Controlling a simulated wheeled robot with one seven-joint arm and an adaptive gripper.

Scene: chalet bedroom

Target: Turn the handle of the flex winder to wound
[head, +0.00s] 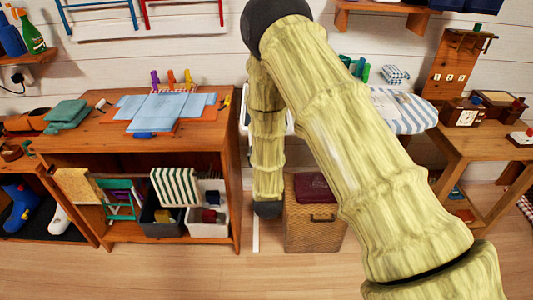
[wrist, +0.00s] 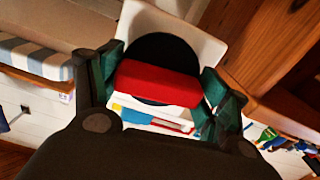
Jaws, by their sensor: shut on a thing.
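In the wrist view, the flex winder shows as a white plate (wrist: 190,28) with a black disc (wrist: 160,52) on it. A red bar (wrist: 158,84), which looks like its handle, crosses the front of the disc. My gripper (wrist: 160,78) has its green fingertips on both ends of the red bar and is shut on it. The bar lies nearly level in the picture, tilted slightly down to the right. The bar covers part of the disc, and any position marks cannot be made out. In the head view, my arm hides the gripper and handle.
A wooden cabinet (head: 75,141) with folded cloths and bins stands left of my arm. A striped ironing board (head: 408,118) and a wooden table (head: 472,150) are to the right. A wicker box (head: 305,235) stands on the floor close to my arm. The front floor is clear.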

